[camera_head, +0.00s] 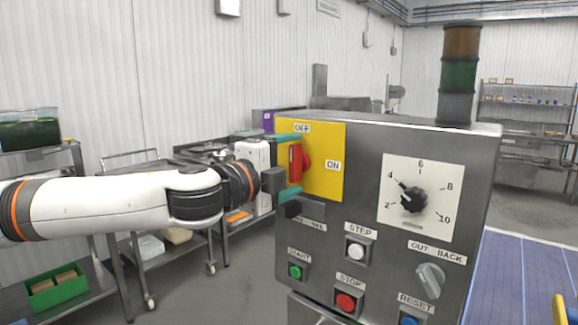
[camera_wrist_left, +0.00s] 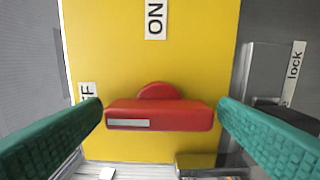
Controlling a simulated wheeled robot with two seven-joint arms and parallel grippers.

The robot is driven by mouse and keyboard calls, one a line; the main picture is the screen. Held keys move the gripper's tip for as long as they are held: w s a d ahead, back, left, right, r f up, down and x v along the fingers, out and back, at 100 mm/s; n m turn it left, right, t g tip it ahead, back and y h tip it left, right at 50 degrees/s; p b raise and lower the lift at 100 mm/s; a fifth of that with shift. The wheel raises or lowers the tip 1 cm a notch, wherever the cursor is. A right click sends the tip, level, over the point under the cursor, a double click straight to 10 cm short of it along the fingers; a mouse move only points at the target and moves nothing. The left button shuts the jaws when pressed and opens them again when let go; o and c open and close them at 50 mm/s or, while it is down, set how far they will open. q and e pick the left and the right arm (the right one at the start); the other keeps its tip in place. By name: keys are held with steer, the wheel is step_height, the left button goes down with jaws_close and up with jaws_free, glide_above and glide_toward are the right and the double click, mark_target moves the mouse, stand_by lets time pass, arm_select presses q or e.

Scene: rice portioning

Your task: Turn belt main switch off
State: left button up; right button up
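The red main switch handle (camera_head: 295,161) sits on a yellow plate (camera_head: 325,190) on the front of the grey control box. In the head view it stands upright, in line with the OFF label (camera_head: 302,128); the ON label (camera_head: 333,166) is to its right. In the left wrist view the handle (camera_wrist_left: 160,116) lies crosswise, its white mark toward the partly hidden OFF label (camera_wrist_left: 87,92). My left gripper (camera_head: 287,165) is open, its teal fingers at opposite ends of the handle (camera_wrist_left: 160,103). I cannot tell whether they touch it. My right gripper is out of view.
The control box (camera_head: 360,215) also carries a numbered dial (camera_head: 412,198), a STEP button (camera_head: 356,251), START (camera_head: 295,271), STOP (camera_head: 346,302) and RESET buttons, and an OUT/BACK knob (camera_head: 430,280). A signal tower (camera_head: 459,75) stands on top. A blue belt (camera_head: 520,275) lies to the right.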

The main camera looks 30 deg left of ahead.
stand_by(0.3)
arm_select(q)
steer(key=shift+s+a, duration=0.1)
steer(key=shift+s, duration=0.5)
steer(key=s, duration=0.2)
steer(key=shift+s+a, duration=0.15)
steer(key=shift+s, duration=0.15)
steer(key=shift+s+a+b, duration=0.1)
steer(key=shift+s+b, duration=0.45)
steer(key=shift+s, duration=0.05)
steer(key=b, duration=0.7)
glide_toward(290, 164)
steer(key=s, duration=0.3)
steer(key=shift+w+f, duration=0.1)
steer(key=shift+w, duration=0.1)
